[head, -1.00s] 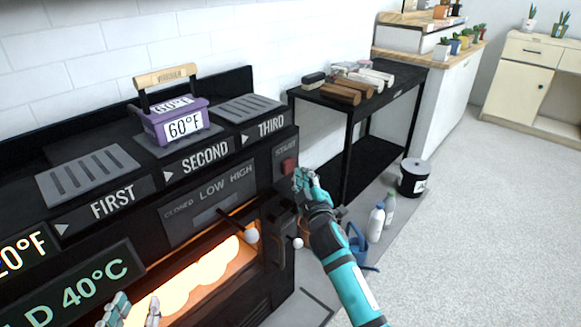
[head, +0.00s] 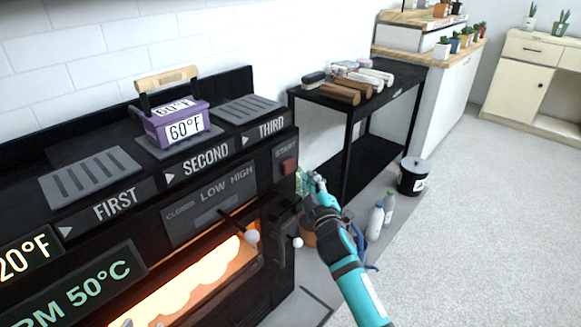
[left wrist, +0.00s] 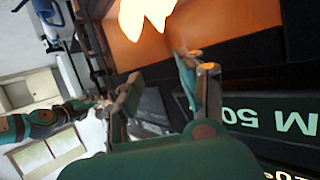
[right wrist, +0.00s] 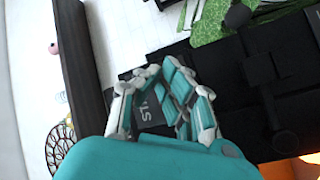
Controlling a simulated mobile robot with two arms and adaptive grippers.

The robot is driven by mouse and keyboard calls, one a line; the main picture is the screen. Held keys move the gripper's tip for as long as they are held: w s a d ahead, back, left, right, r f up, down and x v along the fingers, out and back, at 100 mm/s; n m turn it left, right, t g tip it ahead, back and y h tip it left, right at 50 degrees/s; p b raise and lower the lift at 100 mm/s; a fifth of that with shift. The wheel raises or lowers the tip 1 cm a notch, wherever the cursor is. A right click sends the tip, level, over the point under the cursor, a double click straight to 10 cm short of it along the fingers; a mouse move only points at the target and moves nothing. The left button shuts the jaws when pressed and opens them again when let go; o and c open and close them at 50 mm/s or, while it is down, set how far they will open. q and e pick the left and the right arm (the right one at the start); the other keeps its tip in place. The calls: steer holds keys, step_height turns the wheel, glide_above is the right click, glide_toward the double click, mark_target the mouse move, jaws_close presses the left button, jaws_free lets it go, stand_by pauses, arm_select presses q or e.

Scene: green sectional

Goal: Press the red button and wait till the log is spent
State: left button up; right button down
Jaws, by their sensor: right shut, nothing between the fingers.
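The red button (head: 289,166) is on the right end of the black stove's front, under the word START. My right gripper (head: 314,183) is shut and empty, just right of the button and apart from it in the head view. Its fingers also show in the right wrist view (right wrist: 165,78), where I cannot make out the button. Bright orange fire (head: 190,288) glows in the stove's opening; no separate log can be told in it.
The stove carries a purple 60°F weight (head: 178,124) on the SECOND plate. A lower display (head: 85,290) reads 50°C. A black table (head: 375,100) with several logs stands behind. A black bucket (head: 413,177) and bottles (head: 375,220) stand on the floor; the right floor is clear.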

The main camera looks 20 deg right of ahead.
arm_select(q)
steer(key=s+a+f+g+y+p, duration=0.1)
steer(key=s+a+f+g+p, duration=0.1)
steer(key=s+f+g, duration=0.3)
steer(key=shift+s+a+f+y, duration=0.3)
steer(key=shift+s+a+f, duration=0.15)
steer(key=shift+s+f, duration=0.5)
arm_select(e)
steer(key=shift+s+d, duration=0.5)
steer(key=shift+s, duration=0.4)
steer(key=shift+s+d, duration=0.5)
steer(key=shift+s, duration=0.35)
